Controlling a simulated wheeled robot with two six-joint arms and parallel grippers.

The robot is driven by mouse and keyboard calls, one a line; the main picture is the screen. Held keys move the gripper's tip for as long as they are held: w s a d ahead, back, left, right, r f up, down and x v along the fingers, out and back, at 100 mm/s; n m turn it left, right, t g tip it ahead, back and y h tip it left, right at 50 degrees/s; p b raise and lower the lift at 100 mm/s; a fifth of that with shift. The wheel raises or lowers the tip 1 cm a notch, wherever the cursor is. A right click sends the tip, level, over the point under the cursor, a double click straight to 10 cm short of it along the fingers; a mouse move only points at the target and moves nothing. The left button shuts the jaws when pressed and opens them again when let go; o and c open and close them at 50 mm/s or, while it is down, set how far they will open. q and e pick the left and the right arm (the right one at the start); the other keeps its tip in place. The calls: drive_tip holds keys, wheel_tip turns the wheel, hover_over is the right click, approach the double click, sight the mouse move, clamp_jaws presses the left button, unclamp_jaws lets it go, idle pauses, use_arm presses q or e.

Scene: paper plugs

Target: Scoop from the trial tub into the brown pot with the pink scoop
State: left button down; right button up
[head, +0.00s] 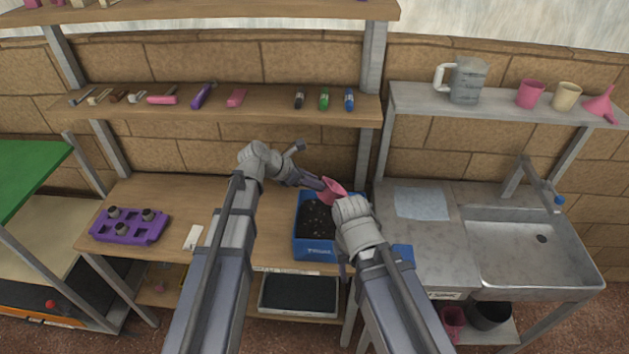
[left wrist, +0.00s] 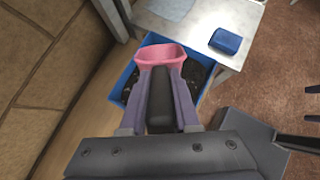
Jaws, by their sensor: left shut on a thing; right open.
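The pink scoop (head: 333,190) is held by my left gripper (head: 319,184), over the back of the blue trial tub (head: 318,253). In the left wrist view, the scoop (left wrist: 162,54) sits at the tips of my left gripper (left wrist: 161,75), with the tub (left wrist: 124,84) below it. Dark soil (head: 318,222) shows in the tub. My right gripper (head: 344,267) is low by the tub's front right, partly hidden by my right arm; it is open. I cannot make out a brown pot for certain.
A purple tray (head: 128,228) with several small plugs and a white label (head: 193,237) lie left on the bench. A blue block (head: 403,253) lies right of the tub. A metal sink (head: 535,248) is at right. Shelves with tools and pots run above.

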sight(319, 194)
use_arm(q)
wheel_tip(319, 194, down, 3)
drive_tip(key=shift+w+d+r+b, duration=0.1)
drive_tip(key=shift+b, duration=1.15)
wheel_tip(319, 194, down, 12)
drive_tip(key=w+d+t+h+b, duration=0.1)
drive_tip(key=d+t+h+b, duration=0.15)
drive_tip(key=b, duration=1.45)
drive_tip(key=shift+g, duration=0.35)
drive_tip(key=r+p, duration=0.5)
drive_tip(key=a+r+p, duration=0.1)
drive_tip(key=r+p, duration=0.1)
drive_tip(key=shift+r, duration=0.2)
drive_tip(key=shift+s+a+f+h+b, duration=0.3)
drive_tip(key=shift+f+h+b, duration=0.1)
drive_tip(key=shift+b, duration=0.35)
drive_tip(key=a+t+h+b, duration=0.1)
drive_tip(key=b, duration=0.2)
drive_tip(key=s+a+t+h+b, duration=0.1)
drive_tip(key=h+b, duration=0.1)
drive_tip(key=b, duration=0.1)
drive_tip(key=shift+s+a+r+t+b, duration=0.2)
drive_tip(key=shift+a+r+t+b, duration=0.1)
drive_tip(key=shift+r+b, duration=0.1)
